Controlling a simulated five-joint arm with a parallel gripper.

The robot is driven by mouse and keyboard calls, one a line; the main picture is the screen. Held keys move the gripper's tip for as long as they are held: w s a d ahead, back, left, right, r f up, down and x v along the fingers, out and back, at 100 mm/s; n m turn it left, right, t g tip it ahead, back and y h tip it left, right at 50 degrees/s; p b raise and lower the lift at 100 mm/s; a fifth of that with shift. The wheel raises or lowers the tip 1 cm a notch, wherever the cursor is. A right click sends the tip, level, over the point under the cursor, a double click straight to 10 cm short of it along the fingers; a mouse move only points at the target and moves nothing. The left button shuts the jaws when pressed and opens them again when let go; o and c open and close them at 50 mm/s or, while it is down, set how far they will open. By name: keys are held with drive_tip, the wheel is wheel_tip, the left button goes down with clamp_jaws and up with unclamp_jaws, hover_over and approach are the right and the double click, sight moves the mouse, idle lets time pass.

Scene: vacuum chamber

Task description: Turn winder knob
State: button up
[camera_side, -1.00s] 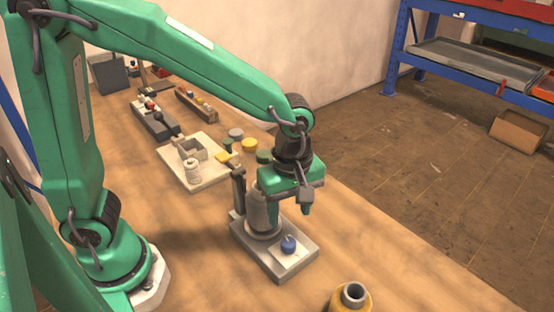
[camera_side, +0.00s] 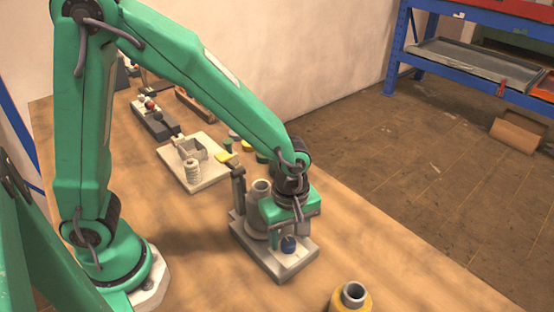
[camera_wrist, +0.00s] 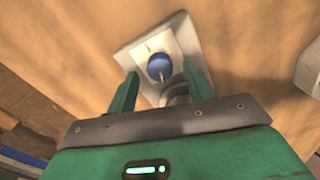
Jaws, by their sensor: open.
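The blue winder knob (camera_side: 288,244) sits on a pale plate at the front of the grey winder base (camera_side: 268,262). In the wrist view the knob (camera_wrist: 160,66) has a light pointer line across it. My gripper (camera_side: 291,232) is above the knob, fingers down. In the wrist view my gripper (camera_wrist: 158,90) is open, with one green finger on each side of the knob's line and nothing between them touching the knob that I can see. A grey spool or cone (camera_side: 257,205) stands on the base behind my gripper, partly hidden by it.
A yellow spool (camera_side: 352,297) stands at the table's front edge. A pale board (camera_side: 205,175) with a small box and white spool lies behind the winder, near several coloured discs (camera_side: 262,157). Bare wood table (camera_side: 390,250) lies to the right.

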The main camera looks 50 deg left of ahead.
drive_tip(key=shift+f, duration=1.05)
drive_tip(key=c, duration=1)
drive_tip(key=shift+m, duration=3.1)
drive_tip(key=o, duration=1)
